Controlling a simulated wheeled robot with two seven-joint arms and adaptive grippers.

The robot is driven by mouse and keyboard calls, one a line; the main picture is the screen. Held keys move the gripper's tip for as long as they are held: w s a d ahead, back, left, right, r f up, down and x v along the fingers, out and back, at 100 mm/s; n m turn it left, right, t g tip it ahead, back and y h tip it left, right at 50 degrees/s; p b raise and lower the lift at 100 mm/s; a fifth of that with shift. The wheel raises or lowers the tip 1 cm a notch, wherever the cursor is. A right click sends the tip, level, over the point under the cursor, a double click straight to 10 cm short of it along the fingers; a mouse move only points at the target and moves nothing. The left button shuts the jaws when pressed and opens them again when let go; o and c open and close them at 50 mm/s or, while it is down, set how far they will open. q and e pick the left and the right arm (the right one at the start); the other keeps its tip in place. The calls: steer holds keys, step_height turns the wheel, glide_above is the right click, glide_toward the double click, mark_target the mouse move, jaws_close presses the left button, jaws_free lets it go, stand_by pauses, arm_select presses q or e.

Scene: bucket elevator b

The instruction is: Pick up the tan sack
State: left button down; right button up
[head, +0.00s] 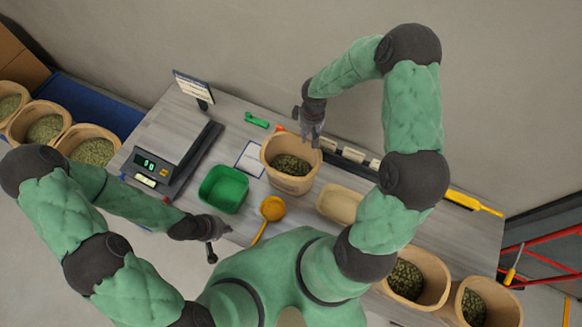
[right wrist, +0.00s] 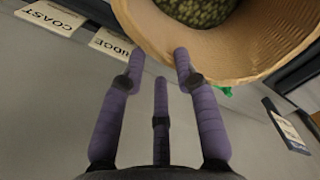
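A tan sack (head: 289,171) with its top open stands upright on the bench, holding green pellets (head: 290,165). Its rim (right wrist: 240,65) and pellets fill the top of the right wrist view. My right gripper (head: 314,141) is at the sack's back right rim, fingers pointing down. In the right wrist view its purple fingers (right wrist: 160,62) are spread apart, with tips beside or over the rim; I cannot tell whether they touch it. My left gripper (head: 219,245) is over the bench's front edge, its fingers apart and empty, away from the sack.
A green bin (head: 223,190), yellow scoop (head: 272,209), shallow tan tray (head: 339,204) and scale (head: 163,150) share the bench. Label cards (head: 352,155) stand along the back. More tan sacks stand at the left (head: 90,147) and front right (head: 415,278).

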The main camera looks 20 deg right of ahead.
mark_target(308, 142)
step_height(308, 142, down, 5)
steer(key=shift+s+f, duration=0.1)
steer(key=shift+f, duration=0.05)
steer(key=shift+a, duration=0.1)
